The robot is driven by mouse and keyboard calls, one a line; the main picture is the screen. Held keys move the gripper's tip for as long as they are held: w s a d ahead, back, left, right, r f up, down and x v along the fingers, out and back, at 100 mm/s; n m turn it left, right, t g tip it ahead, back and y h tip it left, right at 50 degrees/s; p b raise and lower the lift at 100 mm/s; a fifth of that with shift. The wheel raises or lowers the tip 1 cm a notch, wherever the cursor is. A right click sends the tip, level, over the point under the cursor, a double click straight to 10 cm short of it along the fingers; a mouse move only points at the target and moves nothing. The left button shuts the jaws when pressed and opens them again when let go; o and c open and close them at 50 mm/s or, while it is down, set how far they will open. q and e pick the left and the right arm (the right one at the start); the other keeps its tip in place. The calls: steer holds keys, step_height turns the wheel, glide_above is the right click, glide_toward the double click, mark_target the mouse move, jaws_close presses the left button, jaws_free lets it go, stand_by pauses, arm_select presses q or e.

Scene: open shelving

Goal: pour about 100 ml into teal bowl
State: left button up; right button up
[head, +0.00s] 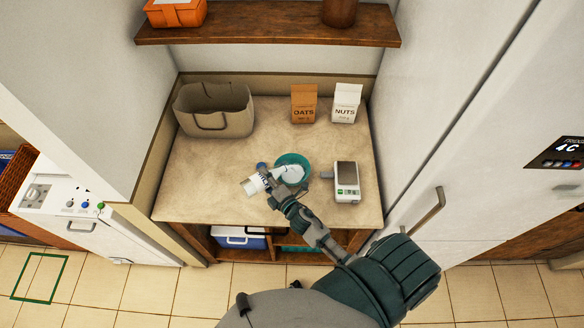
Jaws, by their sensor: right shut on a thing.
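The teal bowl (306,158) stands on the counter near its middle, partly hidden by my right gripper. White shows inside the bowl; I cannot tell whether it is liquid. My right gripper (272,184) is at the bowl's lower left side, shut on a white container (252,187) with dark lettering. The container looks tilted over, and its lettering is too small to read surely. A small blue round thing (261,165) shows just above it; I cannot tell whether it is a cap. My left gripper is not in view.
A kitchen scale (347,193) stands right of the bowl. An oats bag (304,105) and a nuts bag (346,104) stand at the back. A beige basket (214,110) is at back left. A wooden shelf (268,32) hangs above. The counter's front left is clear.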

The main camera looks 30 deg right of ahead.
steer(key=shift+r+m+p, duration=0.4)
stand_by(0.8)
steer(key=f+b, duration=0.1)
steer(key=n+b, duration=0.1)
steer(key=f+b, duration=0.1)
steer(key=shift+a+f+n, duration=0.25)
steer(key=shift+f+n, duration=0.1)
steer(key=shift+n, duration=0.05)
steer(key=shift+a+r+n, duration=0.1)
steer(key=shift+r+n, duration=0.3)
steer(key=shift+n, duration=0.5)
steer(key=shift+s+a+f+n+h+b, duration=0.1)
steer(key=shift+a+f+n+h+b, duration=0.2)
steer(key=shift+a+f+n+b, duration=0.35)
steer(key=shift+d+n, duration=0.1)
steer(key=shift+n, duration=0.15)
